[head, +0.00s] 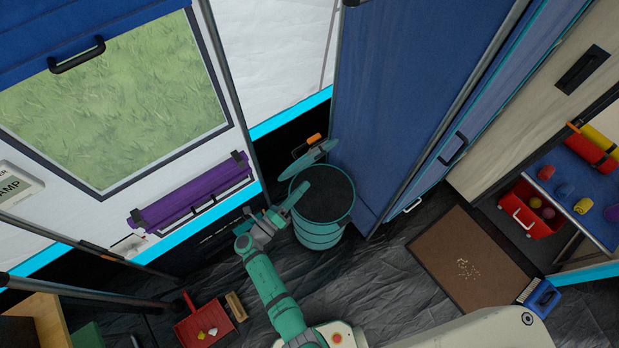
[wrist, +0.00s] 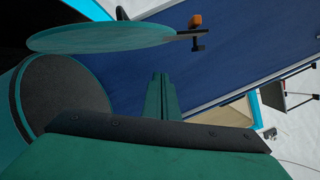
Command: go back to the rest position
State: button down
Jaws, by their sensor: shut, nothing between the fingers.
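My gripper (head: 299,191) is shut and empty. In the head view its teal fingers are at the left rim of a teal bin; I cannot tell if they touch it. In the wrist view the closed fingers (wrist: 161,95) stand upright in the middle, with my wrist housing across the bottom. My arm reaches up and left from the bottom of the head view.
The round bin (head: 322,235) stands open, also at left in the wrist view (wrist: 70,85). Its teal lid (head: 312,158) is raised behind it. A blue panel (head: 395,100) stands close right. A red dustpan (head: 203,325) and brown mat (head: 470,262) lie on the floor.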

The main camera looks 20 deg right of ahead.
jog(key=shift+v, duration=1)
jog(key=shift+s, duration=0.15)
jog(key=s+d+f+m+g+y, duration=0.1)
jog(key=s+d+f+m+y, duration=0.2)
jog(key=s+f, duration=0.35)
jog(key=s+a+f+m+y, duration=0.2)
jog(key=s+f+m+y, duration=0.15)
jog(key=s+m, duration=0.3)
jog(key=s+a+f+m+y, duration=0.25)
jog(key=s+m+y, duration=0.25)
jog(key=s, duration=0.3)
jog(key=s+a+r+m+t+y, duration=0.1)
jog(key=s+a+r+m+y, duration=0.15)
jog(key=s+r+m, duration=0.35)
jog(key=s+a+r+m+t+y, duration=0.1)
jog(key=a+r+m+y, duration=0.1)
jog(key=a+r+m, duration=0.4)
notch_tip(320, 180, up, 21)
jog(key=s+d+m+t, duration=0.1)
jog(key=s+m+t, duration=0.2)
jog(key=m, duration=0.6)
jog(key=shift+d+f+m+t, duration=0.25)
jog(key=shift+m+t, duration=0.1)
jog(key=shift+t, duration=0.25)
